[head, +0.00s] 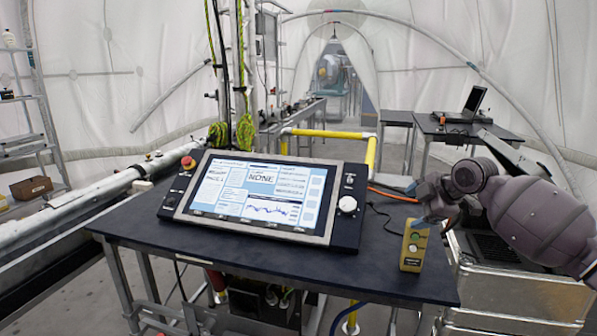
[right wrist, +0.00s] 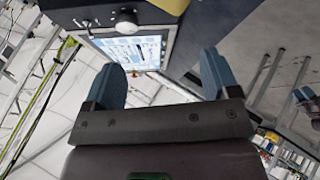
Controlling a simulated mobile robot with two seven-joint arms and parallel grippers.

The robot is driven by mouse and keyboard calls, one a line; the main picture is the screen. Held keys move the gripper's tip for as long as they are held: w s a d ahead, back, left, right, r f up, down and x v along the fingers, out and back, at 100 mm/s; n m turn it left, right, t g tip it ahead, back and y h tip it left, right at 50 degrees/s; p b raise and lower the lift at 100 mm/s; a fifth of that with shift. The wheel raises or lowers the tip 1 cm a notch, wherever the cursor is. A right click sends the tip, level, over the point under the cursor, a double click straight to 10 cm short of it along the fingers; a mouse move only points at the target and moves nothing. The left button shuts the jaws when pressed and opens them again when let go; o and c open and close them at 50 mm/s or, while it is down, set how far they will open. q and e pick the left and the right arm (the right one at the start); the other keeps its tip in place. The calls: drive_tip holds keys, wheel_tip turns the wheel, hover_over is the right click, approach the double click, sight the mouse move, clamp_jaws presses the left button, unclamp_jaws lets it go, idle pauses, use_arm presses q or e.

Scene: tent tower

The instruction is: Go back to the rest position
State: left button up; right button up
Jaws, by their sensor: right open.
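My right gripper (head: 416,205) reaches in from the right, above the right end of the dark table (head: 300,272). In the right wrist view its two blue fingers (right wrist: 161,77) stand wide apart with nothing held between them. In the head view it is just above a small yellow box (head: 411,252) with a round green button, which stands upright on the table. I cannot tell whether a fingertip touches the box. My left gripper is not in view.
A tilted control console (head: 347,228) with a lit screen, a white knob and a red button fills much of the table. Silver cases (head: 520,296) stand below my right arm. A yellow rail (head: 330,133) runs behind the table. A laptop (head: 473,103) sits on a back table.

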drive_tip(key=w+a+r+m+t, duration=0.1)
drive_tip(key=a+r+m+t, duration=0.2)
drive_tip(key=r+m+t, duration=0.2)
drive_tip(key=s+a+f+m+t+y, duration=0.1)
drive_tip(key=s+a+f+m, duration=0.1)
drive_tip(key=s+f, duration=0.3)
drive_tip(key=s+a+f+m+t, duration=0.2)
drive_tip(key=f, duration=0.5)
drive_tip(key=s+d+f+m+g+h, duration=0.1)
drive_tip(key=s+d+f+m+h, duration=0.1)
drive_tip(key=s+f, duration=0.7)
drive_tip(key=s+d+f+m+g+h, duration=0.1)
drive_tip(key=s+f+m, duration=0.3)
drive_tip(key=s+f, duration=0.6)
drive_tip(key=s+d+f+m+g+h, duration=0.1)
drive_tip(key=s+d+f+m+h, duration=0.2)
drive_tip(key=s+f, duration=0.7)
drive_tip(key=s, duration=0.7)
drive_tip(key=shift+s+d+g, duration=0.25)
drive_tip(key=shift+d+g, duration=0.05)
drive_tip(key=shift+d, duration=0.05)
